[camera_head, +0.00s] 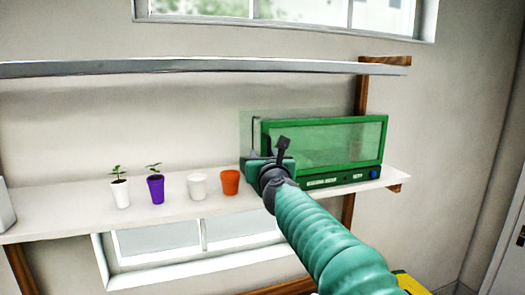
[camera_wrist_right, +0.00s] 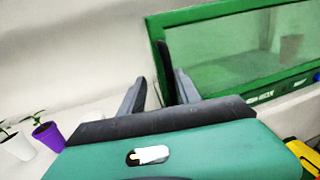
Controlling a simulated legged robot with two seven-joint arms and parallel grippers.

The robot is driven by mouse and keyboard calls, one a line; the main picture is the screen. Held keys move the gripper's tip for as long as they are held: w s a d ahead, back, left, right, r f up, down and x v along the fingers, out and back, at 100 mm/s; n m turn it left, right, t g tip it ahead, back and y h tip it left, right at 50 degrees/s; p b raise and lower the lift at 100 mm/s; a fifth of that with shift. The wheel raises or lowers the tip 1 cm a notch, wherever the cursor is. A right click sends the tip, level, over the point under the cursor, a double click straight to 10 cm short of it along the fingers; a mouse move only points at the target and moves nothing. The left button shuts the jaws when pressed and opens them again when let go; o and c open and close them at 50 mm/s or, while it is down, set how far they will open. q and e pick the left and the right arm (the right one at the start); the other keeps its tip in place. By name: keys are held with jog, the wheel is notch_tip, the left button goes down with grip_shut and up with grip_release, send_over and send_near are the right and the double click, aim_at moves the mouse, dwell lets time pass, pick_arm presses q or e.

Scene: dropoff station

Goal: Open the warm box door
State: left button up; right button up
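The warm box (camera_head: 318,181) is a green-framed case with a glass front on the right part of the shelf. Its door (camera_head: 325,140) looks closed, and the wrist view shows its green frame (camera_wrist_right: 215,12) and glass at upper right. A thin dark upright bar (camera_wrist_right: 163,62), apparently the handle, stands at the door's left edge. My right gripper (camera_head: 255,156) is at the box's left front edge. In the wrist view its two dark fingers (camera_wrist_right: 160,85) are apart, with the bar appearing between them; contact cannot be told. My left gripper is out of view.
Left of the box on the white shelf (camera_head: 60,212) stand an orange pot (camera_head: 229,182), a white pot (camera_head: 197,186), a purple pot with a plant (camera_head: 156,189) and a white one with a plant (camera_head: 120,193). A grey upper shelf (camera_head: 200,66) runs above.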

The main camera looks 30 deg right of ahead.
jog(key=shift+w+r, duration=0.2)
jog(key=shift+w, duration=0.15)
jog(key=shift+s+d+r, duration=0.15)
jog(key=shift+d, duration=0.15)
jog(key=shift+s+d, duration=0.35)
jog(key=shift+d, duration=0.3)
jog(key=shift+d+f, duration=0.2)
jog(key=shift+d, duration=0.05)
jog(key=shift+c, duration=0.2)
jog(key=shift+w+d+f, duration=0.1)
jog(key=shift+w+d, duration=0.05)
jog(key=shift+d, duration=0.05)
jog(key=shift+c, duration=1.3)
jog(key=shift+w+a, duration=0.15)
jog(key=shift+a, duration=0.35)
grip_shut()
jog(key=shift+w+a, duration=0.1)
jog(key=shift+a, duration=0.15)
jog(key=shift+d, duration=0.35)
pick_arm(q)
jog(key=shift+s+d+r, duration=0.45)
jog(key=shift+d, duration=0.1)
